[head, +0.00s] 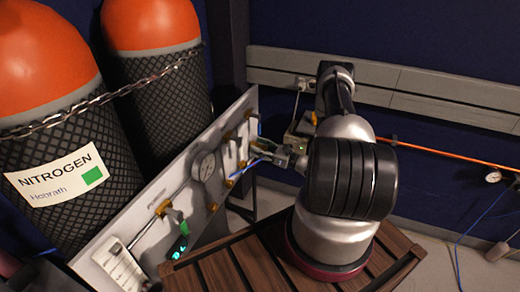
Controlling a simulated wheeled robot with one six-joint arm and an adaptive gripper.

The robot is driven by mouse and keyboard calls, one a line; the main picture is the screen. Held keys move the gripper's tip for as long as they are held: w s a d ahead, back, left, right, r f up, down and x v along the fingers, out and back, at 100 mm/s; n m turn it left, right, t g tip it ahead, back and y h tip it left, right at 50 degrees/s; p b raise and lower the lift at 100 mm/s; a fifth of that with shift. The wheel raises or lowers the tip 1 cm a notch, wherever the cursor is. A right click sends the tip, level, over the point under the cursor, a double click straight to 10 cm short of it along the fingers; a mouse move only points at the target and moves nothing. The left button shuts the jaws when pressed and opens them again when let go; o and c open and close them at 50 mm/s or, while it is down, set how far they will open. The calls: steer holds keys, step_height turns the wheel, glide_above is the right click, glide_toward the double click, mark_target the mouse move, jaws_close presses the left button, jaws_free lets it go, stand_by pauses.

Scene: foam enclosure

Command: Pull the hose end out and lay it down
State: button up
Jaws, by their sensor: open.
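A short blue hose (247,168) shows beside the brass fittings at the panel's right part. My gripper (268,152) is open and points left at this part of the panel, close to the blue hose. The fingers are small here, and I cannot tell whether they touch the hose. Where the hose end sits in its fitting is too small to make out.
Two orange-topped cylinders (150,25) in black netting stand behind the panel, held by a chain (110,93). A slatted wooden surface (230,268) lies in front. An orange pipe (445,153) and another blue hose (480,215) are at the right wall.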

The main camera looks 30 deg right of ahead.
stand_by(0.8)
steer(key=c, duration=1)
steer(key=o, duration=1.5)
steer(key=v, duration=1.2)
steer(key=shift+w, duration=0.1)
steer(key=c, duration=0.3)
steer(key=shift+x, duration=1.4)
steer(key=shift+c, duration=1)
